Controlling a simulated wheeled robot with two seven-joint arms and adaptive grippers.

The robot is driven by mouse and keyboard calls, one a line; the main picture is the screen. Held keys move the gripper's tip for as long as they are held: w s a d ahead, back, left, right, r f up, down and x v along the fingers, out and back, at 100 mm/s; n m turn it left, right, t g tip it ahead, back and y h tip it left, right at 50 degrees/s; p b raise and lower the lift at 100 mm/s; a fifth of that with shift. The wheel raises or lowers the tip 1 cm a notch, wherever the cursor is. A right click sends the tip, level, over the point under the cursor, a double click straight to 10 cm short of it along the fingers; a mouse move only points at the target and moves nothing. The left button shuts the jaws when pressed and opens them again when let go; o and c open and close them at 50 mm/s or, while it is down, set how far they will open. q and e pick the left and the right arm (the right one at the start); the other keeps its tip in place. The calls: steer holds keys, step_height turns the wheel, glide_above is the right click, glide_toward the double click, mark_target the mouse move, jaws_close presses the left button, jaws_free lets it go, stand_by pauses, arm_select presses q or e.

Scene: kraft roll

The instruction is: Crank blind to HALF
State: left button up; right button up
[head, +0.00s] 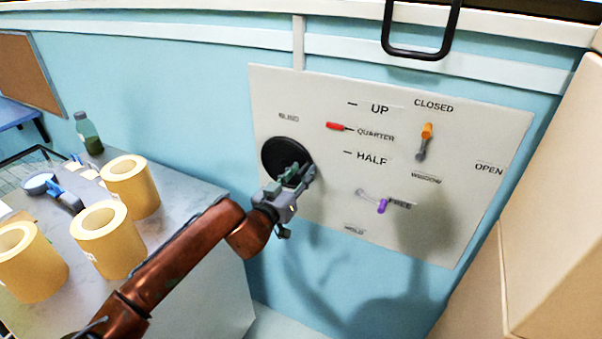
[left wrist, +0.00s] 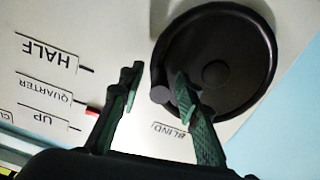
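The blind crank is a black round wheel (head: 283,152) with a small knob, on the white panel (head: 300,95); the wheel also shows large in the left wrist view (left wrist: 230,50). A red pointer (head: 335,126) stands at about the QUARTER mark, above HALF (head: 371,158). My left gripper (head: 292,174) is at the wheel. In the left wrist view its two green fingers (left wrist: 158,82) are apart, with the crank knob (left wrist: 160,94) between them. A gap shows on the left finger's side; contact with the right finger is unclear. My right gripper is out of view.
An orange-knobbed window lever (head: 426,131) points to CLOSED. A table (head: 190,215) at left carries several tan rolls (head: 107,238) and a green bottle (head: 88,133). Tan boxes (head: 560,200) stand at right.

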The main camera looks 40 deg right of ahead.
arm_select(q)
steer(key=v, duration=1.2)
stand_by(0.3)
